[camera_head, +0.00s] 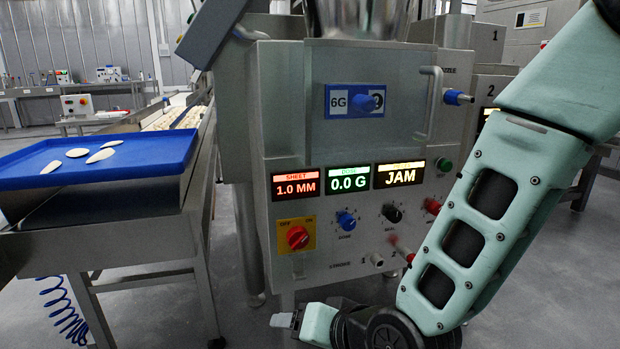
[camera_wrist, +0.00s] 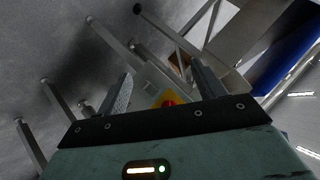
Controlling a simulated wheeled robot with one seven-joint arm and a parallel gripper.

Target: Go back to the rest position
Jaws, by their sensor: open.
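My gripper (camera_head: 290,320) is low in front of the steel filling machine (camera_head: 285,130), at the bottom of the head view, and points left. In the wrist view my gripper (camera_wrist: 160,92) has its two fingers apart with nothing held between them. My arm comes down from the upper right of the head view and bends near the floor. The machine's front panel shows a red sheet display (camera_head: 297,184), a green display reading 0.0 G (camera_head: 348,178) and a yellow display reading JAM (camera_head: 399,174).
A blue tray (camera_head: 150,165) with several pale pasta pieces lies on a steel table (camera_head: 197,215) at the left. The panel has a red rotary switch (camera_head: 298,237), and knobs stick out towards my arm. A coiled blue hose (camera_head: 66,310) hangs under the table. The floor between table and machine is open.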

